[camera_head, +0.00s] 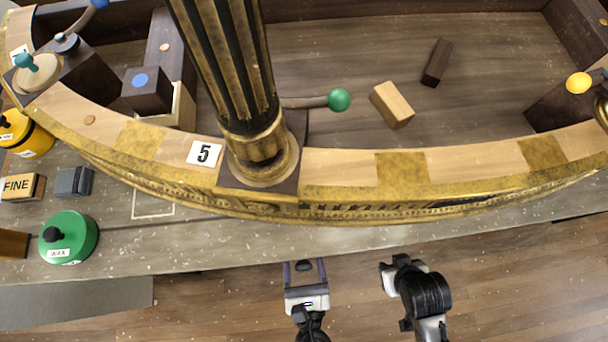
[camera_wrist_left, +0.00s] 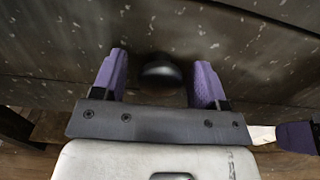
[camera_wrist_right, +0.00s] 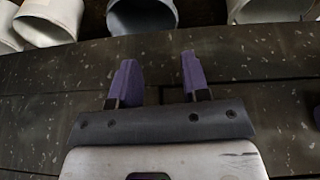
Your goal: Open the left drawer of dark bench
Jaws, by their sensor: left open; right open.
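The dark bench (camera_head: 200,243) runs across the head view, its speckled grey top seen from above. In the left wrist view its dark speckled wooden front (camera_wrist_left: 60,45) fills the upper part, with a round black knob (camera_wrist_left: 160,73) on it. My left gripper (camera_head: 304,264) is at the bench's front edge. Its purple fingers (camera_wrist_left: 160,80) are open on either side of the knob, with gaps showing between. The drawer's outline is not clear. My right gripper (camera_head: 392,266) is open in front of the bench; its fingers (camera_wrist_right: 157,75) have nothing between them.
A gilt curved console (camera_head: 400,190) with a fluted column (camera_head: 225,60) stands on the bench. A green round box (camera_head: 75,243) and a FINE block (camera_head: 20,187) sit at left. Floor in front is clear.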

